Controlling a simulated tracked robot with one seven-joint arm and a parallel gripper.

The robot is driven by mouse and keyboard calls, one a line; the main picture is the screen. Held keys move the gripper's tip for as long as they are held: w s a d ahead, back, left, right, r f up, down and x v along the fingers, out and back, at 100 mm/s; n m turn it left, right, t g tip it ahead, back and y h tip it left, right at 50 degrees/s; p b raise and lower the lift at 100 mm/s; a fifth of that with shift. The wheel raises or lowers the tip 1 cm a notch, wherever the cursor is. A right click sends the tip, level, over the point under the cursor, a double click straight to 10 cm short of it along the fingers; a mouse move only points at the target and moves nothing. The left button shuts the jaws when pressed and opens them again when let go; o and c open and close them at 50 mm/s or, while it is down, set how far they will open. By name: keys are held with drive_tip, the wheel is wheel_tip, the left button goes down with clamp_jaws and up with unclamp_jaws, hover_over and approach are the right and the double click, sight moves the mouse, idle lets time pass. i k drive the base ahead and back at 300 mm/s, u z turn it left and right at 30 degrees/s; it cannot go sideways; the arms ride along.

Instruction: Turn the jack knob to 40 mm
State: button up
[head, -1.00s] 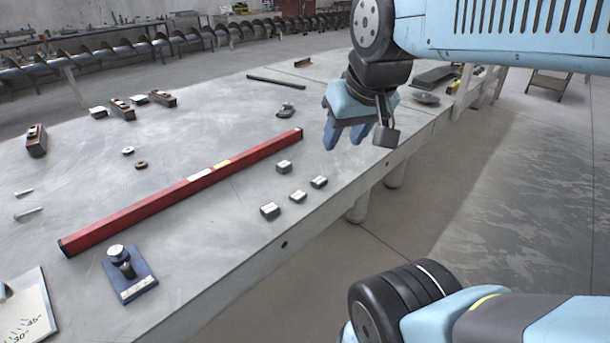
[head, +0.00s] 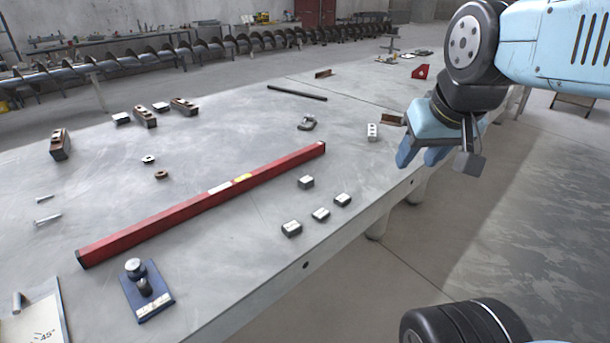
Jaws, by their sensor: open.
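The jack (head: 147,290) is a small blue base plate with a silver knob (head: 135,268) on top and a dark post beside it. It stands near the front edge of the table at the lower left of the head view. A pale scale strip lies along its front; its reading is too small to make out. My gripper (head: 421,158) is at the upper right, over the table's right edge. It is open with blue fingers pointing down, empty and far from the jack.
A long red level (head: 205,203) lies diagonally across the grey table (head: 110,185). Several small metal blocks (head: 320,214) sit between it and the front edge. An angle plate (head: 35,322) is at the lower left.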

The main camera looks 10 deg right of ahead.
sight(144, 286)
drive_tip(key=u, duration=0.1)
drive_tip(key=k, duration=0.75)
drive_tip(key=u, duration=0.2)
drive_tip(key=i, duration=1)
drive_tip(key=z, duration=1.65)
drive_tip(key=i, duration=0.1)
drive_tip(key=u, duration=3)
drive_tip(key=k, duration=0.4)
drive_tip(key=u, duration=0.1)
